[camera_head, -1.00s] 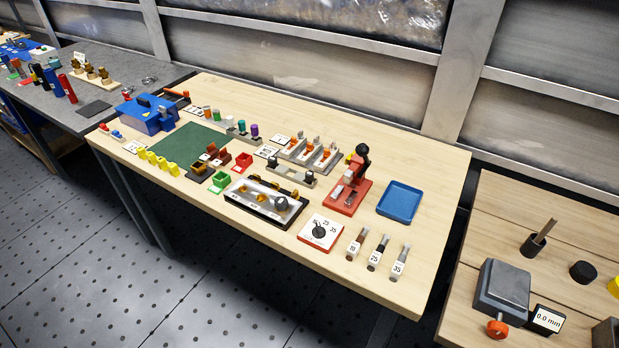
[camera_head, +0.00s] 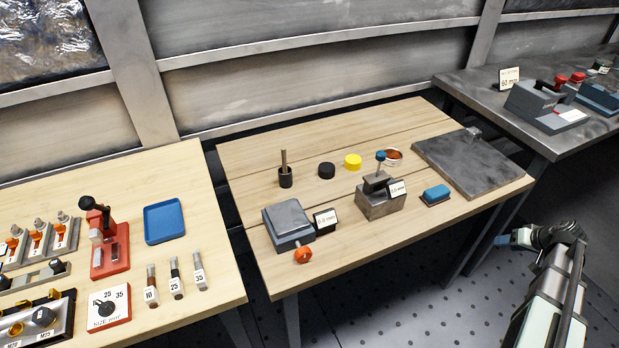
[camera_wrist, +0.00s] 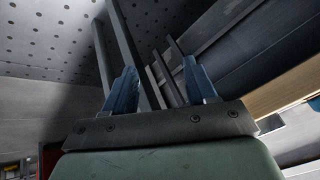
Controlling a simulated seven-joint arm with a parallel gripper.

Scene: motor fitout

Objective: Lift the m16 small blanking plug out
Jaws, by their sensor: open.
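The M16 small blanking plug cannot be made out. At the lower left of the head view, the frame edge cuts off a black-edged metal tray (camera_head: 62,333) with plugs and labels reading M20 and M25. A dark plug (camera_head: 43,316) and a brass ring (camera_head: 16,329) sit in it. My gripper (camera_head: 508,239) is at the right of the head view, over the floor beside the benches and far from the tray. In the wrist view its two blue fingers (camera_wrist: 160,84) stand apart with nothing between them.
A red press (camera_head: 110,254), blue tray (camera_head: 164,222), size selector (camera_head: 104,307) and several labelled tools stand on the left bench. The middle bench holds a grey vise-like block (camera_head: 287,222), black and yellow caps and a grey plate (camera_head: 470,162). A gap separates these benches.

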